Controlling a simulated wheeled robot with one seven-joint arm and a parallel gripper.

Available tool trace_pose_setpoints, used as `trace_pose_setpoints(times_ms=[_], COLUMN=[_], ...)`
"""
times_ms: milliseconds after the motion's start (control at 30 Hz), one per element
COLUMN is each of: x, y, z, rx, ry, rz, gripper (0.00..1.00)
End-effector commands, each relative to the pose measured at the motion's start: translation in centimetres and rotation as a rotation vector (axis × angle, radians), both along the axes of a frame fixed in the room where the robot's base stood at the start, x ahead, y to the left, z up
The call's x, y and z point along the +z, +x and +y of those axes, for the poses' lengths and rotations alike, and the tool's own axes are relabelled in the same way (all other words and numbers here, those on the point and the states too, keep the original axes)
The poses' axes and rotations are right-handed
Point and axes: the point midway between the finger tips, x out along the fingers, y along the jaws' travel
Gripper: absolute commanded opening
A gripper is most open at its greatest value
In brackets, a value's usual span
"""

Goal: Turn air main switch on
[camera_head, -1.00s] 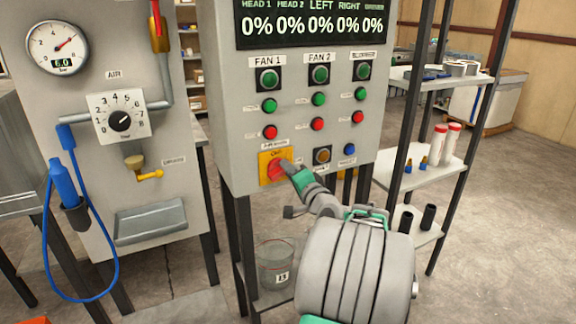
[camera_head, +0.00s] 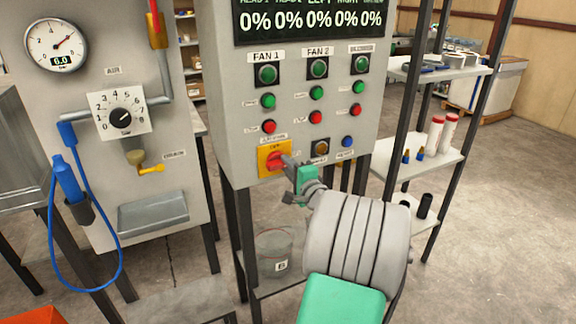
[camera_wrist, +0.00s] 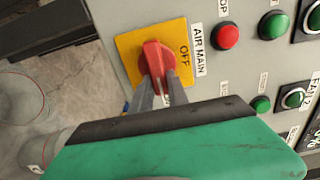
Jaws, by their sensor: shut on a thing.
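The air main switch (camera_head: 275,160) is a red rotary handle on a yellow plate (camera_wrist: 181,40), low on the left of the grey control panel. In the wrist view the red handle (camera_wrist: 155,58) is beside the words OFF and AIR MAIN. My gripper (camera_head: 287,162) reaches the switch from the right and front. In the wrist view its two grey fingers (camera_wrist: 160,85) are shut on the red handle. The fingertips hide part of the handle and of the plate's lower edge.
Green and red buttons (camera_head: 268,127) sit above the switch, with an amber button (camera_head: 321,148) and a blue one to its right. A display (camera_head: 310,18) reads 0%. A gauge panel (camera_head: 85,200) stands left. A bucket (camera_head: 273,253) is below. A shelf (camera_head: 440,160) stands right.

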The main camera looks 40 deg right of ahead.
Motion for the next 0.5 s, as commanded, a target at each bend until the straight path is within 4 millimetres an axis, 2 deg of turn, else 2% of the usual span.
trace_pose_setpoints(times_ms=[167,200,433,500], x=[0.00,0.00,-0.01,-0.01], y=[-0.02,-0.02,-0.01,0.00], z=[-0.05,-0.05,-0.02,-0.01], rx=[-0.001,-0.001,0.000,0.000], ry=[0.002,0.002,0.001,0.001], rz=[-0.001,-0.001,0.000,0.000], gripper=[0.00,0.22,0.40,0.42])
